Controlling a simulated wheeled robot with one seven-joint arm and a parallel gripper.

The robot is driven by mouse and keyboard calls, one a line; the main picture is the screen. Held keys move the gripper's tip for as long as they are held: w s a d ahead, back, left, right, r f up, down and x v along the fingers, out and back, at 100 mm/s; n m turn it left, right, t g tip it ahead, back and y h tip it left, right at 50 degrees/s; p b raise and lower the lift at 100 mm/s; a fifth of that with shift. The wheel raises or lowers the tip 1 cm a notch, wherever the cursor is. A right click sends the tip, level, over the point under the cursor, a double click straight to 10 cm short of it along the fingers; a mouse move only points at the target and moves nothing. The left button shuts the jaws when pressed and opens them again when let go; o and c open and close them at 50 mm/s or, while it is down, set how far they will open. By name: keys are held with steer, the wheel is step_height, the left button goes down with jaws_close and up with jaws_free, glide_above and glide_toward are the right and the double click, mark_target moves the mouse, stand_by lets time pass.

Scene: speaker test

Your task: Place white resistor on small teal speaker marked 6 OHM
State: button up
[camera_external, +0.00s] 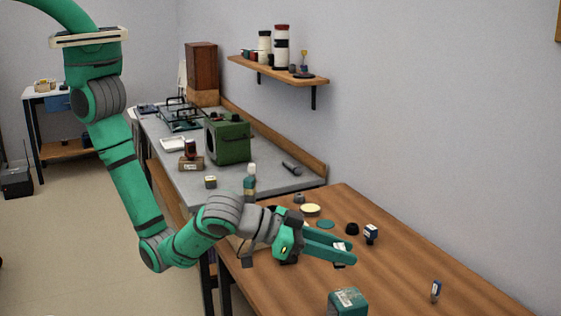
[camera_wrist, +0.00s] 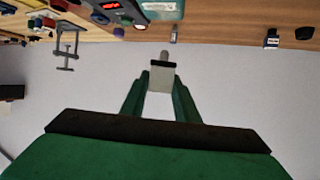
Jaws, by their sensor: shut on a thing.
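My gripper (camera_external: 343,250) is stretched out level over the wooden bench and is shut on a small white piece with a dark band, which looks like the white resistor (camera_external: 340,246). In the wrist view the resistor (camera_wrist: 160,79) stands out between the fingertips of my gripper (camera_wrist: 160,86). A small teal box with a pale label, likely the teal speaker (camera_external: 348,303), is at the lower edge of the external view, below my fingertips. A teal surface (camera_wrist: 162,7) shows at the top of the wrist view. I cannot read its marking.
A blue-and-white box (camera_external: 371,234) and a black knob (camera_external: 352,229) stand beyond my fingers. Another small blue-white part (camera_external: 436,291) stands at right. A clamp (camera_wrist: 68,46) and red-display device (camera_wrist: 112,8) show in the wrist view. The bench's right part is mostly clear.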

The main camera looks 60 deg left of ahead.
steer(key=f, duration=0.1)
steer(key=w+d+f, duration=0.2)
steer(key=shift+f, duration=0.25)
steer(key=shift+d+f, duration=0.1)
steer(key=shift+f, duration=1.45)
steer(key=shift+f, duration=0.1)
steer(key=o, duration=1.1)
steer(key=shift+c, duration=0.2)
steer(key=v, duration=1.2)
